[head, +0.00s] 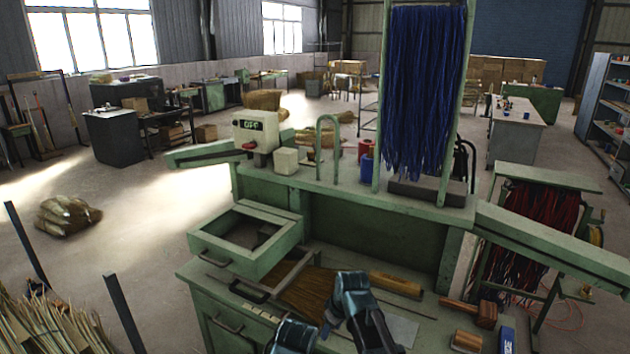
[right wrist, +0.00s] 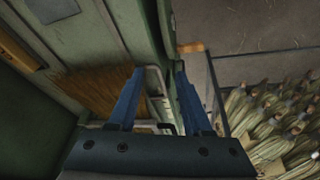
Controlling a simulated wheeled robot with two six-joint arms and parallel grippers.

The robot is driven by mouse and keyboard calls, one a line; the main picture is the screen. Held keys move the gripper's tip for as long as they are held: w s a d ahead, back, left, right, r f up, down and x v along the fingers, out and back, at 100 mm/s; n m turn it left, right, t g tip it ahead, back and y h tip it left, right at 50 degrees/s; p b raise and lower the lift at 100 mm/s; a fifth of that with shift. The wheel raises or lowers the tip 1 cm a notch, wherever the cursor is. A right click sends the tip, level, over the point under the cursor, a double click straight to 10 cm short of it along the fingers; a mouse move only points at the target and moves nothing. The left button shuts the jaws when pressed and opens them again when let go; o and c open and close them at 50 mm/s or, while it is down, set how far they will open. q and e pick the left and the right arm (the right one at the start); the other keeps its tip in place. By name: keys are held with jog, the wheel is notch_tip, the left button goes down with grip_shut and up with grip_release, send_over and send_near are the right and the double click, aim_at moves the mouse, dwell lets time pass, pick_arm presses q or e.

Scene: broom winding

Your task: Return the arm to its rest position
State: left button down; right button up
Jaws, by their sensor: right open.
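My right arm (head: 360,310) comes in at the bottom of the head view, bent over the front of the green workbench (head: 400,235). My right gripper (head: 290,336) is low at the bench's front edge, partly cut off by the picture's bottom. In the right wrist view its two blue fingers (right wrist: 159,75) are apart with nothing between them. A drawer handle and the bench front show beyond the fingers there, and I cannot tell how close they are. My left gripper is not in view.
An open drawer (head: 240,242) juts from the bench left of my arm. Broom straw (head: 305,290) lies on the worktop, with a wooden mallet (head: 470,312) to the right. Straw bundles (head: 45,325) stand at lower left. Blue strands (head: 425,90) hang from a frame above.

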jog(key=s+d+f+m+g+h, duration=0.1)
jog(key=s+d+m+g+h, duration=0.1)
jog(key=s+d+m, duration=0.95)
jog(key=s+a+f+n+g+h+b, duration=0.1)
jog(key=s+a+f+n+b, duration=0.2)
jog(key=s+a+n, duration=0.3)
jog(key=s+a, duration=0.3)
jog(key=shift+a+n, duration=0.35)
jog(key=shift+a, duration=0.05)
dwell(1.2)
